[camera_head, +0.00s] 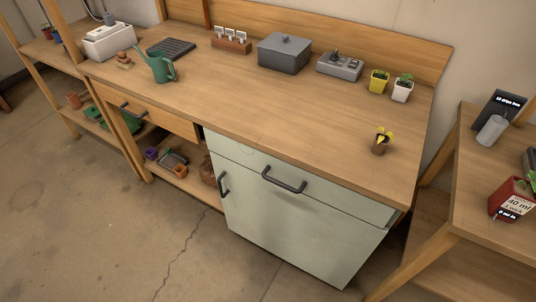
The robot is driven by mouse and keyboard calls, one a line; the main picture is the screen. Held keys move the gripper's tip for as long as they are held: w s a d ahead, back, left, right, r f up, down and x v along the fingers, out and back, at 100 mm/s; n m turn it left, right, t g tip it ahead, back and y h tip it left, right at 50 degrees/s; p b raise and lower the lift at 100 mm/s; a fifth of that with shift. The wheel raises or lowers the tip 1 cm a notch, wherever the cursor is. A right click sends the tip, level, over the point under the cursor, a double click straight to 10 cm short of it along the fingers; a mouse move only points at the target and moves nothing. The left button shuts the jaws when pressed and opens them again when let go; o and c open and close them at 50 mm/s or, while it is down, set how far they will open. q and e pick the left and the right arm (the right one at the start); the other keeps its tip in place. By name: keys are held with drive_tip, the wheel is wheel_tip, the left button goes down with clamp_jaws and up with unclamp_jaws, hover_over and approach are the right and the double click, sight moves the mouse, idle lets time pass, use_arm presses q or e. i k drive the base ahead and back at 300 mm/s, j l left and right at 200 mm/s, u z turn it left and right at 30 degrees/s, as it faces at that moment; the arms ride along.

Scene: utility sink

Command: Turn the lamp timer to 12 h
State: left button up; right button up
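A grey box with a knob and small controls on top (340,66) stands near the back of the wooden workbench (240,108), right of the middle. It looks like the lamp timer, but its markings and knob setting are too small to read. Neither of my grippers is in view, and nothing is touching the box.
A grey lidded box (284,53) stands left of the control box. Yellow (378,81) and white (402,88) plant pots stand right of it. A green watering can (159,66) is farther left. A small pot with yellow (381,143) stands front right. The middle benchtop is clear.

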sight(334, 56)
drive_tip(key=i+j, duration=0.6)
drive_tip(key=j, duration=0.15)
drive_tip(key=i+j+z, duration=0.1)
drive_tip(key=z, duration=0.3)
drive_tip(key=i+j+z, duration=0.1)
drive_tip(key=z, duration=0.25)
drive_tip(key=j+z, duration=0.25)
drive_tip(key=z, duration=0.15)
drive_tip(key=j+z, duration=0.2)
drive_tip(key=z, duration=0.15)
drive_tip(key=i, duration=0.05)
